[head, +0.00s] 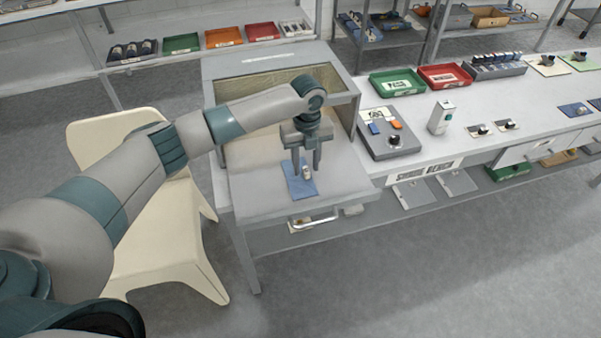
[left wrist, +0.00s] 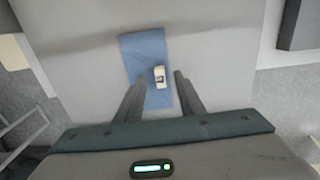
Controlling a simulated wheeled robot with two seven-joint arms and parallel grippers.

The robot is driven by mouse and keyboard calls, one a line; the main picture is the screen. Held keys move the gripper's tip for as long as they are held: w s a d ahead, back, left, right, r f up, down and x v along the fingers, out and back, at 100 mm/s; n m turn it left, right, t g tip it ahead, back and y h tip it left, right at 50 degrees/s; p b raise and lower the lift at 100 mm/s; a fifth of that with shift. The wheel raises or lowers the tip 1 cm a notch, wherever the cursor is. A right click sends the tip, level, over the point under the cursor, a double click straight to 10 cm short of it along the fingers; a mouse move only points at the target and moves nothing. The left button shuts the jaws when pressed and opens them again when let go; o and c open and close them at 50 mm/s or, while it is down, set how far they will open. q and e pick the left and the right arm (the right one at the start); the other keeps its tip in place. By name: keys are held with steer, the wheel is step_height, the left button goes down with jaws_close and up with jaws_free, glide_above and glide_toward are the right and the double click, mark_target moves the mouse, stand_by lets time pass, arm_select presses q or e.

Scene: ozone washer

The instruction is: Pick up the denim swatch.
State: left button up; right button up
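The denim swatch (head: 301,187) is a blue rectangle lying flat on the lowered front panel of the grey cabinet. A small white object (head: 306,173) lies on the swatch. In the left wrist view the swatch (left wrist: 143,50) runs down between my fingers, with the white object (left wrist: 159,77) near the right finger. My left gripper (head: 306,172) points down over the swatch, and in the left wrist view its fingers (left wrist: 157,88) are spread apart with nothing clamped. Whether the fingertips touch the panel is unclear. My right gripper does not show.
The grey cabinet (head: 222,72) stands open behind the swatch. A control box (head: 390,143) with a knob and a small white device (head: 440,117) stand on the bench to the right. A cream chair (head: 165,240) is at the left. The floor in front is clear.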

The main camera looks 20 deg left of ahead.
arm_select(q)
steer(key=shift+f, duration=0.8)
steer(key=shift+c, duration=0.3)
jaws_close()
